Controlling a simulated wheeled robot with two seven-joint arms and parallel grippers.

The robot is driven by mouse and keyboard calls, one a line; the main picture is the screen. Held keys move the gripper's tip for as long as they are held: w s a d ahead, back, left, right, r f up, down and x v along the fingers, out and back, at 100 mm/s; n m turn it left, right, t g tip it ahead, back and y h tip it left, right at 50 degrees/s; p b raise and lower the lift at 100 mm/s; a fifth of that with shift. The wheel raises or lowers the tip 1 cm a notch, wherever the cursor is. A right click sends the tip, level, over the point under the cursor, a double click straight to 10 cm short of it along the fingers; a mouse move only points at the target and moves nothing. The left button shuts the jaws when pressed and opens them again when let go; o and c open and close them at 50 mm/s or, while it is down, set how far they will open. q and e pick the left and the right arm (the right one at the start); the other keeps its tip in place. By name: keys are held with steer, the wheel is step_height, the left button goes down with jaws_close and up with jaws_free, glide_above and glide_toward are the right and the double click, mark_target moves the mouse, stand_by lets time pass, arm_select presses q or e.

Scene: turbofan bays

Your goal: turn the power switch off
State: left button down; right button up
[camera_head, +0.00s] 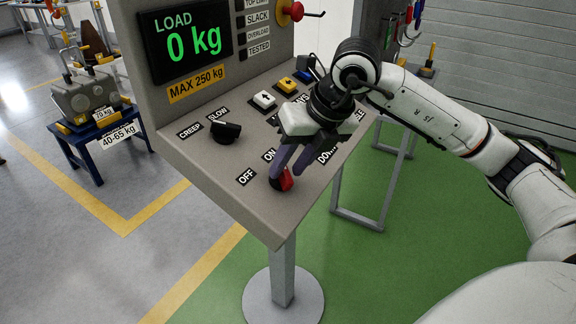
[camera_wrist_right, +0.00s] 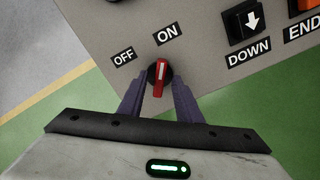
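The power switch is a red rotary knob on a dark round base (camera_head: 286,181), near the front corner of the grey sloping panel. It also shows in the right wrist view (camera_wrist_right: 160,76), where its white mark runs nearly upright, towards the ON label (camera_wrist_right: 166,31). The OFF label (camera_wrist_right: 124,57) is left of it. My right gripper (camera_head: 290,168) reaches down to the switch. In the right wrist view its dark fingers stand apart, one on each side of the knob, with small gaps visible. My left gripper is out of view.
On the panel (camera_head: 215,170) are a black CREEP/SLOW knob (camera_head: 226,132), a white button (camera_head: 264,100), a yellow button (camera_head: 287,85) and a DOWN button (camera_wrist_right: 243,22). A red knob (camera_head: 294,11) protrudes above. A blue stand (camera_head: 100,135) is at left.

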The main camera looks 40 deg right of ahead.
steer(key=shift+w+a+f, duration=0.1)
steer(key=shift+w+f, duration=0.15)
steer(key=shift+f, duration=0.2)
steer(key=shift+c, duration=0.2)
jaws_close()
